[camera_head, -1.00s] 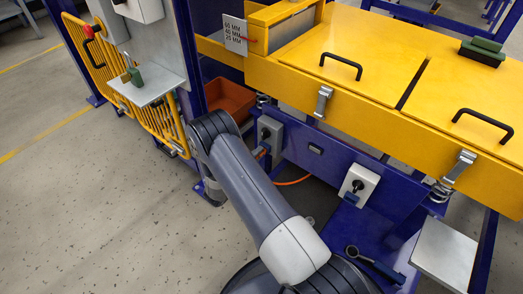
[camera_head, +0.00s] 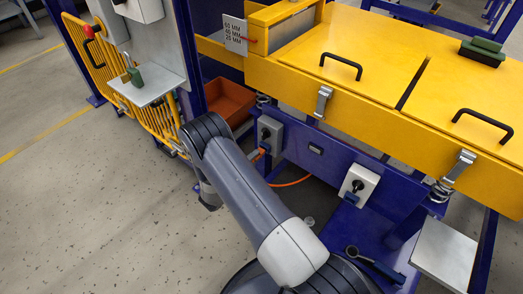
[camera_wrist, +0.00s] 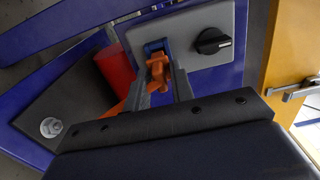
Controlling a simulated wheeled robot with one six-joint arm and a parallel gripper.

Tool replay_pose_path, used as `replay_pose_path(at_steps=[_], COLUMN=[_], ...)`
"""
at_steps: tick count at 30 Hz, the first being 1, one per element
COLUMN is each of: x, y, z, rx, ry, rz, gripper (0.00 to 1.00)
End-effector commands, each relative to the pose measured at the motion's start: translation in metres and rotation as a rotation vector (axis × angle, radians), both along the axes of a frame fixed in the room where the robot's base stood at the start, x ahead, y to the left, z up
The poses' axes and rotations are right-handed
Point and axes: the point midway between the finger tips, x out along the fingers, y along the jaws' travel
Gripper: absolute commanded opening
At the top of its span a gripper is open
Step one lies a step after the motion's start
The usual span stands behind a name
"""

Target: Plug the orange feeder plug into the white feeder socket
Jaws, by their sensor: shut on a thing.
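My gripper (camera_wrist: 160,84) is shut on the orange plug (camera_wrist: 157,68), with a finger on each side of it. In the wrist view the plug's front end is against a blue socket part (camera_wrist: 155,47) on a pale grey plate; I cannot tell how deep it sits. In the head view the orange plug (camera_head: 261,153) shows small beside the grey switch box (camera_head: 270,134), and my gripper is hidden behind my arm. The white feeder socket (camera_head: 359,184), with a black knob and blue lower part, is on the blue frame to the right.
A black knob (camera_wrist: 213,41) is beside the socket in the wrist view, and a red cylinder (camera_wrist: 115,70) is left of the plug. An orange cable (camera_head: 292,183) hangs below the grey box. A red-brown bin (camera_head: 230,101) and yellow covers (camera_head: 350,65) are nearby. Open floor lies left.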

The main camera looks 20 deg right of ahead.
Motion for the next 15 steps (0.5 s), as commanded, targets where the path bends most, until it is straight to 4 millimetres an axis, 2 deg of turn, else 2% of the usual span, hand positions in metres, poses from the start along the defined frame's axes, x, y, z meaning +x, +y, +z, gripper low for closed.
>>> replay_pose_path(at_steps=[15], x=[-0.012], y=[0.018], z=[0.000], rx=[0.000], ry=[-0.001], rz=[0.000], gripper=[0.00])
